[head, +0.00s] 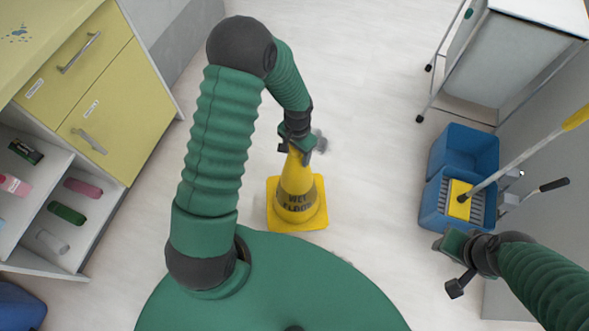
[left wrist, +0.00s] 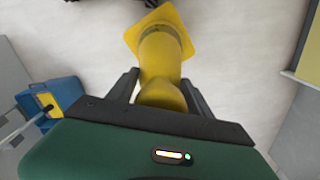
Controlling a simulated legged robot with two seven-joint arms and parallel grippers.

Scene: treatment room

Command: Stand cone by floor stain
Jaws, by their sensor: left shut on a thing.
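The yellow cone (head: 297,204), with dark "WET FLOOR" lettering and a square base, is upright in front of my body. My left gripper (head: 297,148) is shut on its narrow top. In the left wrist view the cone (left wrist: 160,58) runs away between the two fingers (left wrist: 160,92), base at the far end. I cannot tell whether the base touches the floor. A grey smudge (head: 320,141), seemingly the floor stain, shows just right of the left gripper, partly hidden by it. My right gripper (head: 447,266) is open and empty at the lower right.
A blue mop bucket (head: 463,150) with a mop stands at the right, near my right gripper. A white wheeled cart (head: 500,60) is behind it. Yellow drawers (head: 105,100) and open shelves (head: 75,190) line the left. The floor between is clear.

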